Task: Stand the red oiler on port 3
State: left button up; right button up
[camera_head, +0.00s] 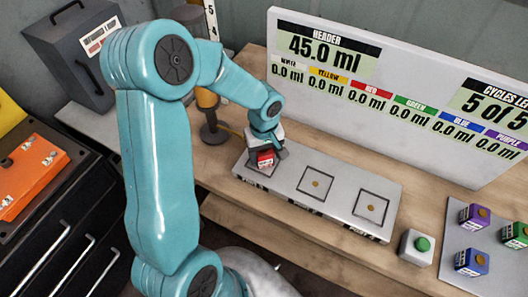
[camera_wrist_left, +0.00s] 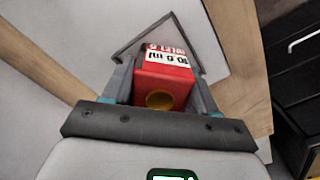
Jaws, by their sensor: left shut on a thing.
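The red oiler (camera_head: 265,158) is a small red block with a white label. My left gripper (camera_head: 266,151) is shut on it, over the left end of the pale port plate (camera_head: 340,205). In the left wrist view the oiler (camera_wrist_left: 176,68) sits between the two fingers (camera_wrist_left: 165,85), with a brass round spot on its near face and a square outline just beyond it. I cannot tell whether it touches the plate. The left square is mostly hidden; the middle square (camera_head: 316,183) and right square (camera_head: 371,207) are empty. The port lettering is too small to read surely.
A display board (camera_head: 400,95) stands behind the plate. A white box with a green button (camera_head: 417,246) is right of it. Purple (camera_head: 473,216), blue (camera_head: 472,262) and green (camera_head: 515,235) blocks stand on a grey tray (camera_head: 450,238). A dark stand (camera_head: 213,130) is at the left.

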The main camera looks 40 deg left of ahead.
pick_arm(q)
jog(key=shift+s, duration=0.1)
jog(key=shift+f+b, duration=0.1)
jog(key=shift+b, duration=0.2)
jog(key=o, duration=1.1)
notch_tip(320, 180, up, 12)
jog(key=shift+f+p, duration=0.1)
jog(key=shift+p, duration=0.2)
jog(key=shift+r, duration=0.35)
